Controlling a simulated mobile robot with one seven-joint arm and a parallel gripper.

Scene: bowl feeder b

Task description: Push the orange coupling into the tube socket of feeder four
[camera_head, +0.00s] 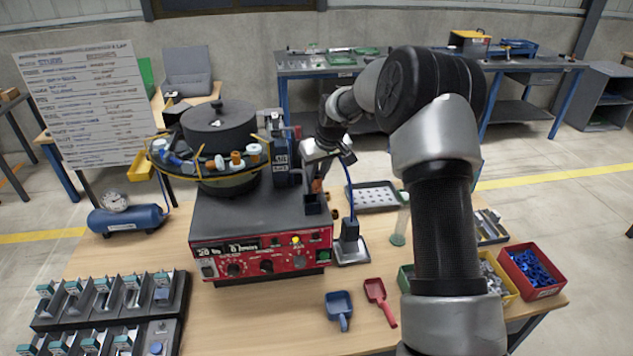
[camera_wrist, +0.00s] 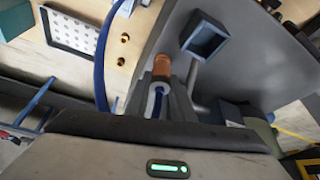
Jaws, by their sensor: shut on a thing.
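My gripper (camera_head: 316,172) is over the right side of the bowl feeder's dark base (camera_head: 240,217). In the wrist view its fingers (camera_wrist: 162,82) are shut on the orange coupling (camera_wrist: 161,67), whose orange end points away from the palm. A white collar and a blue part show between the fingers. The coupling shows as a small orange patch in the head view (camera_head: 317,186). A dark square open-topped holder (camera_wrist: 204,40) is beside the coupling, apart from it in the picture. I cannot tell which part is the tube socket of feeder four, or whether the coupling touches it.
A blue tube (camera_head: 349,188) runs near my gripper to a dark block (camera_head: 349,230). A perforated tray (camera_head: 373,196) lies behind. The feeder bowl (camera_head: 222,185) stands left. Blue and red scoops (camera_head: 340,306) (camera_head: 377,294) lie in front. Bins (camera_head: 531,270) are at right.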

